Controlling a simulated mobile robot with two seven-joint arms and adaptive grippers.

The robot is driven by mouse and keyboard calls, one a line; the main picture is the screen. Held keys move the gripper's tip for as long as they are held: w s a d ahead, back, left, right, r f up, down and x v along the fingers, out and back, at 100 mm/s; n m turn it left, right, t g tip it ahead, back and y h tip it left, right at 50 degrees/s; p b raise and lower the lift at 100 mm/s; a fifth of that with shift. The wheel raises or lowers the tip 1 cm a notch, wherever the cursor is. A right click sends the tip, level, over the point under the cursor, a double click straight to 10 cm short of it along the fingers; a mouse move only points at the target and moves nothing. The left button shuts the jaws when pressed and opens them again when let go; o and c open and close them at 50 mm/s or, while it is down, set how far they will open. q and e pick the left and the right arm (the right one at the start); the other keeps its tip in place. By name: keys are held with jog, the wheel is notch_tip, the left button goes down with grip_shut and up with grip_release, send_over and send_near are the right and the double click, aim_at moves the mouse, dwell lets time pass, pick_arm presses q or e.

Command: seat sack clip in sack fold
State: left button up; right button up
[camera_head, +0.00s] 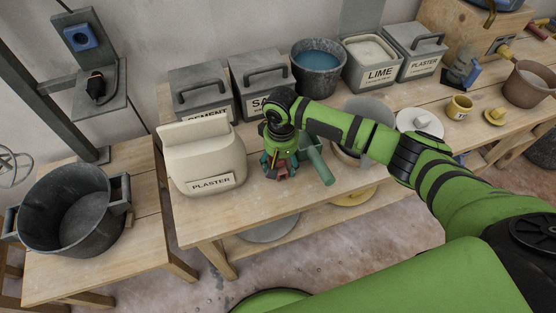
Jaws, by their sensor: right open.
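A cream sack (207,165) labelled PLASTER stands upright at the left end of the workbench. Its folded top (190,130) shows no clip on it. My right gripper (279,173) points down just right of the sack, apart from it, with its fingers open low over the bench. My left gripper is not in view.
A dark tub (73,212) sits on the left table.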

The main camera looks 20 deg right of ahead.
jog(key=c, duration=1.2)
jog(key=shift+r, duration=0.7)
jog(key=shift+c, duration=0.2)
notch_tip(320, 180, up, 3)
jog(key=shift+w, duration=0.1)
jog(key=s+d+r, duration=0.2)
jog(key=d, duration=0.1)
jog(key=s+d+r, duration=0.2)
jog(key=d, duration=0.1)
jog(key=s+d+r+b, duration=0.1)
jog(key=s+d+r, duration=0.1)
jog(key=d, duration=0.2)
jog(key=shift+s+r, duration=0.1)
jog(key=shift+r, duration=0.25)
